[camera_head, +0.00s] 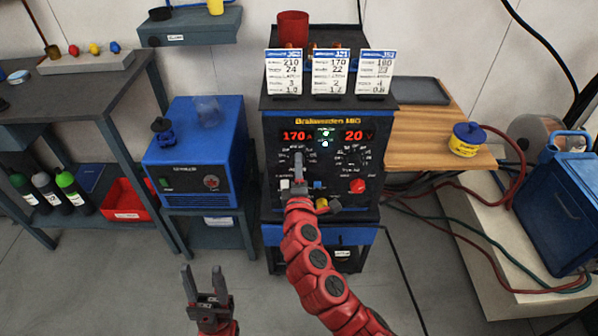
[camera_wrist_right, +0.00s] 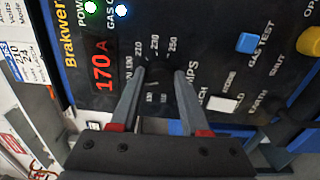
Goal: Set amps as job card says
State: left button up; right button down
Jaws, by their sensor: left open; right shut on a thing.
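The welding machine (camera_head: 320,116) has a black front panel. Its amps display (camera_head: 295,136) reads 170 A and its volts display (camera_head: 355,136) reads 20 V. My right gripper (camera_head: 298,160) is at the amps dial on the left of the panel. In the right wrist view the right gripper's (camera_wrist_right: 158,72) fingers straddle the dark knob inside the dial numbers; the knob itself is hard to make out. Three job cards stand on top: the left card (camera_head: 284,74) shows 210 and 24, the middle card (camera_head: 332,74) 170 and 22, the right card (camera_head: 376,74) 180. My left gripper (camera_head: 203,278) is open and empty, low over the floor.
A blue unit (camera_head: 195,150) stands left of the welder. A red cup (camera_head: 293,28) is behind the cards. A wooden bench (camera_head: 425,135) and a yellow-and-blue tin (camera_head: 467,139) are to the right. A red bin (camera_head: 125,200) sits at left. Hoses run along the right.

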dwell(0.3)
jog(key=shift+c, duration=2)
grip_release()
jog(key=shift+s, duration=0.1)
jog(key=s+b, duration=0.1)
jog(key=s, duration=1.6)
jog(key=shift+s, duration=0.1)
